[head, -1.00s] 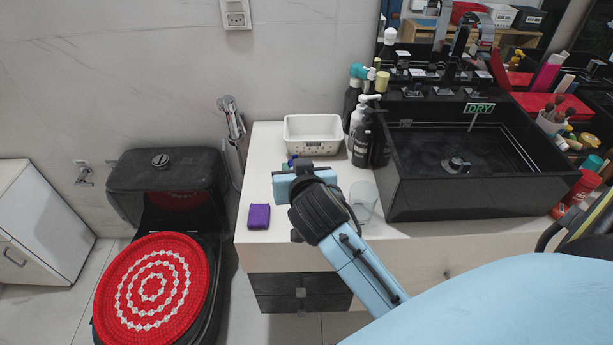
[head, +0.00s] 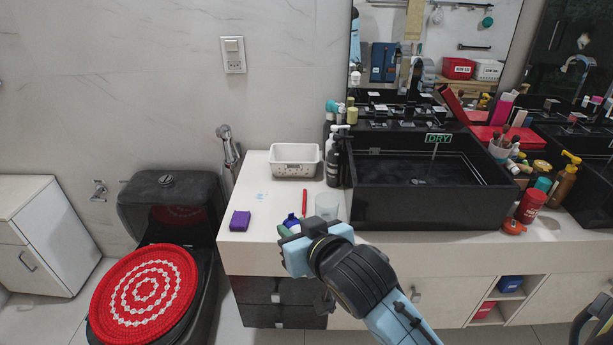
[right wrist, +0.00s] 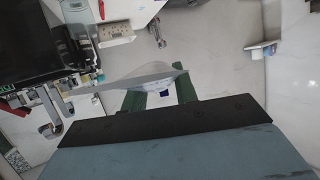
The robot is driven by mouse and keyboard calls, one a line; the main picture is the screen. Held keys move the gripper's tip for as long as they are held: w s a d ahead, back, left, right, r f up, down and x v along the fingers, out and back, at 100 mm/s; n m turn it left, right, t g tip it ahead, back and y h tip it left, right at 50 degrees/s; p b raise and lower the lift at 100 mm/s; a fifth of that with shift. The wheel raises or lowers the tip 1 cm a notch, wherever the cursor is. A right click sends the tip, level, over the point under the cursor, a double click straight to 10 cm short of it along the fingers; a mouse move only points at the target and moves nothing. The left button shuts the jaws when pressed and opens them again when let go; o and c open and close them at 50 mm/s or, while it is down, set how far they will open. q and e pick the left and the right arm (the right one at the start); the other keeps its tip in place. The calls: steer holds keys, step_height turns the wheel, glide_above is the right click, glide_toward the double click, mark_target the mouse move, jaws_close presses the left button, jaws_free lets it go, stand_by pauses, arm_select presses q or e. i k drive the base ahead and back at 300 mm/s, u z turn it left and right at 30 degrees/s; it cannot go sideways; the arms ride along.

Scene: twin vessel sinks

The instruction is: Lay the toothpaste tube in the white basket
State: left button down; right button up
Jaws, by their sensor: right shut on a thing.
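The white basket (head: 283,170) stands upright at the back left of the counter, against the wall, and looks empty. My right gripper (head: 287,229) is over the front part of the counter, in front of the basket and apart from it. In the right wrist view the pale tube (right wrist: 150,79) lies crosswise between the fingers (right wrist: 160,99). My left gripper is not in view.
Dark pump bottles (head: 334,160) stand right of the basket, beside the black sink (head: 430,205). A purple block (head: 240,221) lies at the left edge.

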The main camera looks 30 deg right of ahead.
mark_target(286, 174)
steer(key=z, duration=0.5)
steer(key=i, duration=1.05)
steer(key=u, duration=0.55)
